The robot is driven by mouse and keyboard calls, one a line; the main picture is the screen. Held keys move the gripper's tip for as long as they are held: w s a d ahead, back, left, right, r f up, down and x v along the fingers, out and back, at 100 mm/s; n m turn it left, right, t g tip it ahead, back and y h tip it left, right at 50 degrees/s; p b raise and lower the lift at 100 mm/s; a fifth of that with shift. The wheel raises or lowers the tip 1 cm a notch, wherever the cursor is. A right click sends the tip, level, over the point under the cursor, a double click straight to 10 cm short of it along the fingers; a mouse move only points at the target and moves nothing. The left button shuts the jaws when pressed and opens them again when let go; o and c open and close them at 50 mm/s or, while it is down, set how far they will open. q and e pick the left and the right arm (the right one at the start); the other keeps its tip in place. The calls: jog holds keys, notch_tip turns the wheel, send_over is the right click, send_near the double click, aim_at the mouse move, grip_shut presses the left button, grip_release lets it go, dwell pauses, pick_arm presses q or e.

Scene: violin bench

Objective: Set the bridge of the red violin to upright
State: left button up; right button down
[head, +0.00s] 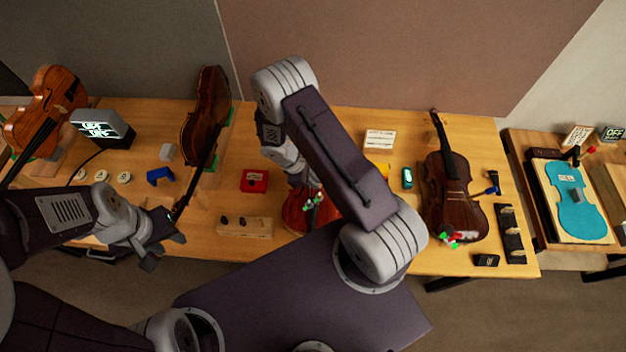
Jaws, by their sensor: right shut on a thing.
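The red violin (296,212) lies on the bench near the middle, mostly hidden behind my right arm. Small green and pale parts show on its body. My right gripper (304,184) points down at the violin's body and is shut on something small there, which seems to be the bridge. The jaws and the bridge are largely covered by the arm, so I cannot tell whether the bridge is tilted or upright. My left gripper (166,250) is open and empty, near the bench's front edge to the left of the violin.
A wooden block with holes (246,227) and a red box (254,180) are left of the violin. A dark violin (455,190) lies to the right. A brown violin (206,115) stands at the back left. A blue piece (160,175) lies beyond my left gripper.

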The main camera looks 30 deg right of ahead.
jog(key=shift+d+r+g+p, duration=0.15)
jog(key=shift+r+g+p, duration=0.15)
jog(key=shift+r+p, duration=0.2)
jog(key=shift+w+f+p, duration=0.15)
jog(key=shift+f+p, duration=0.05)
jog(key=shift+p, duration=0.1)
jog(key=shift+f, duration=0.2)
pick_arm(q)
notch_tip(320, 180, up, 3)
jog(key=shift+w+f, duration=0.1)
jog(key=shift+f, duration=0.05)
jog(key=shift+d, duration=0.1)
pick_arm(e)
jog(key=c, duration=1.6)
grip_release()
jog(key=shift+o, duration=0.2)
jog(key=shift+y, duration=0.3)
